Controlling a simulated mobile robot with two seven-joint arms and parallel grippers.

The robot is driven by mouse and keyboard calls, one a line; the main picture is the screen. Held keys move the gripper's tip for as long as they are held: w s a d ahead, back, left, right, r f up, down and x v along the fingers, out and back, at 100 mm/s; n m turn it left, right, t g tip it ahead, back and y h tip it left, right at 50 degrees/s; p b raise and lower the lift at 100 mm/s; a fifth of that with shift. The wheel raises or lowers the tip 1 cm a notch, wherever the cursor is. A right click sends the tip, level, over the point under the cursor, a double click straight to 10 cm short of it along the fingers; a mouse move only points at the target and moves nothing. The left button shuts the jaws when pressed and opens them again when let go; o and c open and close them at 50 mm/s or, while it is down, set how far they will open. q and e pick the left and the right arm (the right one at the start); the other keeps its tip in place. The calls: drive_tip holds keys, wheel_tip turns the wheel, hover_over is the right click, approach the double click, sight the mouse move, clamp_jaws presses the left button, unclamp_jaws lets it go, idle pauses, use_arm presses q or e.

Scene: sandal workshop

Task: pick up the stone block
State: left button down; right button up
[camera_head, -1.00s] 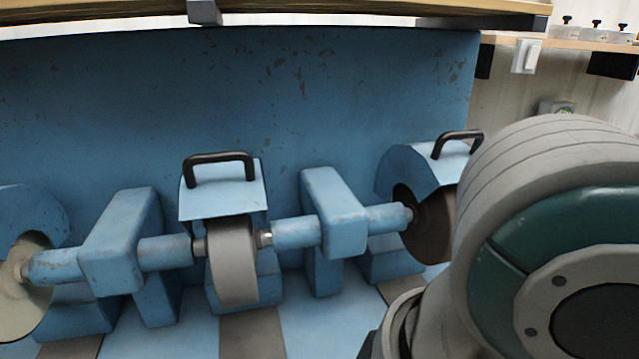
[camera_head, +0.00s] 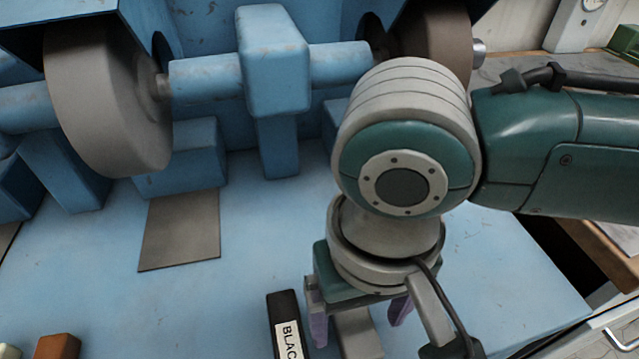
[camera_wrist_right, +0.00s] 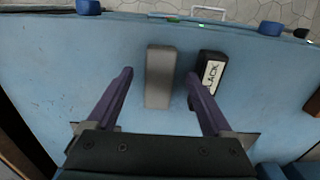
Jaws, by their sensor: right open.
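The stone block (camera_head: 358,336), a grey oblong block, lies on the blue bench top (camera_head: 470,275) below my right gripper (camera_head: 359,320). My right gripper is open, with purple fingers. In the right wrist view the stone block (camera_wrist_right: 160,80) lies between the lines of the two fingers of the right gripper (camera_wrist_right: 159,75), with space on each side. I cannot tell how far above it the fingertips are. In the head view the gripper and wrist hide part of the block. My left gripper is not in view.
A black block with a white label (camera_head: 286,325) lies close beside the stone block; the right finger is near it in the wrist view (camera_wrist_right: 209,78). An orange-brown block (camera_head: 58,346) is at the lower left. A grinding wheel (camera_head: 105,95) and blue shaft supports (camera_head: 273,65) stand behind.

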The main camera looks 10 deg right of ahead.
drive_tip(key=shift+f, duration=0.95)
drive_tip(key=shift+c, duration=0.2)
clamp_jaws()
